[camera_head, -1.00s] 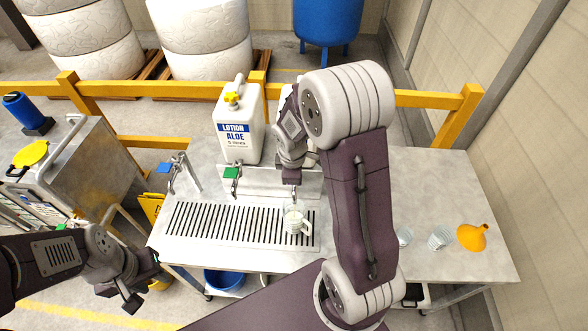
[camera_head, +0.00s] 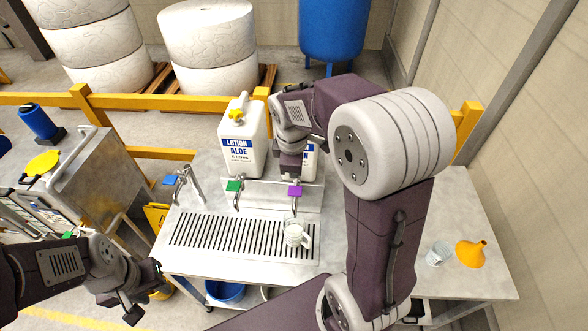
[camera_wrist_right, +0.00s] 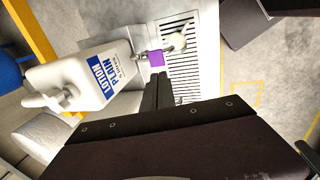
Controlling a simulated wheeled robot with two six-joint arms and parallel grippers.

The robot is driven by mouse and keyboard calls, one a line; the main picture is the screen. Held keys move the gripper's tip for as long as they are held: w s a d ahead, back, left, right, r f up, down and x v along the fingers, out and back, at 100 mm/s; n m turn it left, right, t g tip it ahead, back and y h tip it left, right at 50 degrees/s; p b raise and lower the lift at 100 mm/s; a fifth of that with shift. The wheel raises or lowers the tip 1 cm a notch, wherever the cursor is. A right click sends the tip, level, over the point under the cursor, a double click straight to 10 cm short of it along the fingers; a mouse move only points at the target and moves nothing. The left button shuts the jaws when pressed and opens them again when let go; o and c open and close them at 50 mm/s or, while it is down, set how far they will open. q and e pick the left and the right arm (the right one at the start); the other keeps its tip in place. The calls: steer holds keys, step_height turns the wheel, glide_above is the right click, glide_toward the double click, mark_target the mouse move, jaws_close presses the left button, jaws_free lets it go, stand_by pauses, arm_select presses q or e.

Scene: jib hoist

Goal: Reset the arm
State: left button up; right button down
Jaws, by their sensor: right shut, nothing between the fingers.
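My right arm reaches over the bench in the head view, with its gripper (camera_head: 290,166) shut and empty above the purple tap handle (camera_head: 295,191). The shut fingers (camera_wrist_right: 158,92) and the purple handle (camera_wrist_right: 157,58) show apart in the right wrist view. A pale mug (camera_head: 293,232) stands on the slotted drip tray (camera_head: 190,247) below the purple tap; it also shows in the wrist view (camera_wrist_right: 179,42). My left gripper (camera_head: 143,291) is open and empty at the lower left, in front of the bench.
The LOTION ALOE jug (camera_head: 240,140) stands behind the green tap (camera_head: 234,186). The LOTION PLAIN jug (camera_wrist_right: 85,80) is close to my right gripper and partly hidden in the head view. A blue tap (camera_head: 171,180), a clear cup (camera_head: 437,254) and an orange funnel (camera_head: 471,253) are also there.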

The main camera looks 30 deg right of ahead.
steer(key=shift+w+a+f, duration=0.1)
steer(key=shift+w, duration=0.1)
steer(key=s+a+f+m+b, duration=0.2)
steer(key=s+f+m+b, duration=0.3)
steer(key=f, duration=0.4)
steer(key=s+a+f+m+g+y+b, duration=0.1)
steer(key=s+a+f+m+b, duration=0.2)
steer(key=s+f+m+b, duration=0.3)
steer(key=shift+s+f+m+y, duration=0.3)
steer(key=shift+s+f+m, duration=0.25)
steer(key=shift+f, duration=1.75)
stand_by(1.3)
